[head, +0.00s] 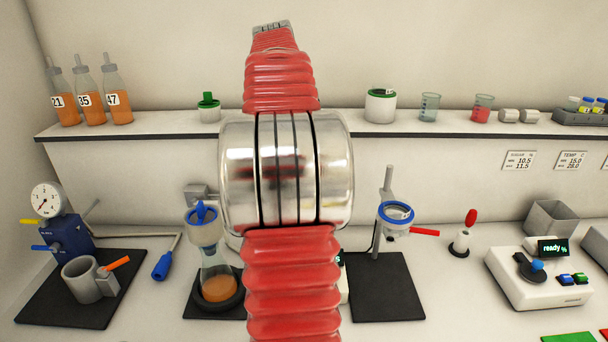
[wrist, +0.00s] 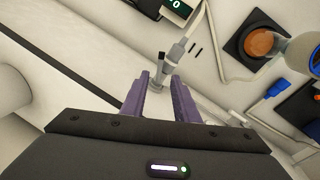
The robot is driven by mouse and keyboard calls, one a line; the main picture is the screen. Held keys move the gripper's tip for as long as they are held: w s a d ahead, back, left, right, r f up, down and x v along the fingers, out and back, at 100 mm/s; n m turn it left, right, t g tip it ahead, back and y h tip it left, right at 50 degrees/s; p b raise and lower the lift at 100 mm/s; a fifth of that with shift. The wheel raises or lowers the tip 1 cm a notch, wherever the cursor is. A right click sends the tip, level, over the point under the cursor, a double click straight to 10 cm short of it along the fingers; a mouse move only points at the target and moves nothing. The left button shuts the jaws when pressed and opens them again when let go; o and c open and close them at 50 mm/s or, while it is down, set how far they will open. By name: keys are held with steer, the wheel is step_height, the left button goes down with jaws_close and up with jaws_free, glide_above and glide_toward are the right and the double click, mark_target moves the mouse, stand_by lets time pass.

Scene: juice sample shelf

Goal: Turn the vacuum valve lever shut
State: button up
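In the wrist view, my gripper (wrist: 160,76) shows two purple fingers, apart, with no object clamped between them. A pale grey valve-like fitting (wrist: 180,50) lies just beyond the fingertips, joined to a pale tube. A short grey piece with a black tip (wrist: 161,62), which may be the vacuum valve lever, stands between and just past the fingertips. I cannot tell whether a finger touches it. Two short black marks (wrist: 195,49) are beside the fitting. In the head view my red and silver arm hides this spot and my gripper.
A flask of orange juice (head: 217,287) with a blue-topped funnel (head: 203,226) stands left of my arm. A blue gauge unit (head: 68,236) is at far left. A ring stand (head: 388,188) is to the right. A shelf (head: 160,124) with bottles and beakers runs behind.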

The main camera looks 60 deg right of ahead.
steer(key=f, duration=0.4)
steer(key=s+d+f, duration=0.1)
steer(key=f, duration=0.2)
steer(key=shift+c, duration=0.7)
jaws_close()
stand_by(0.7)
